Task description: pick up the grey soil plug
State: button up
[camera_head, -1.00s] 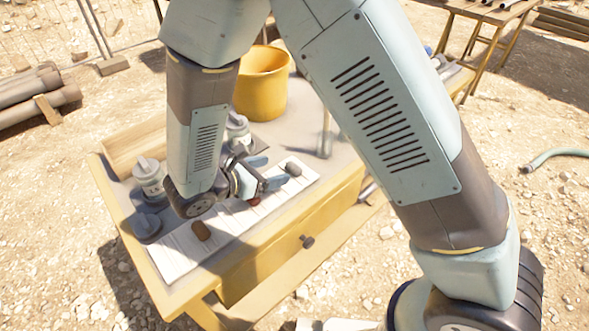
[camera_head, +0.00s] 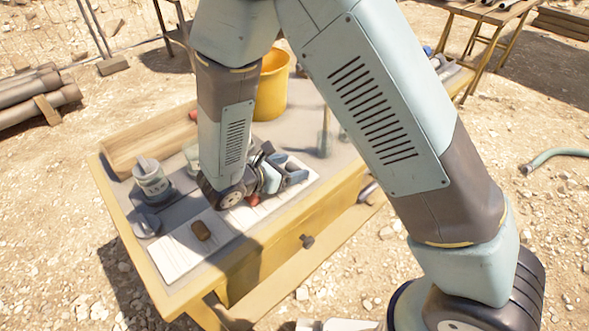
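My gripper (camera_head: 287,169) is low over the white board (camera_head: 180,254) on the wooden table, its blue-grey fingers spread apart. The fingers reach the spot where the grey soil plug stood in the earlier frame. The plug is now largely or wholly hidden by the fingers, and I cannot tell whether they touch it. A brown plug (camera_head: 201,230) lies on the board to the left. A red plug (camera_head: 252,201) shows just below my gripper.
A yellow bucket (camera_head: 272,85) stands behind my arm. A wooden tray (camera_head: 148,137) lies along the back left. A drawer knob (camera_head: 307,241) sticks out in front.

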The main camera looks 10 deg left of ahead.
jog(key=c, duration=1.1)
jog(key=shift+o, duration=0.2)
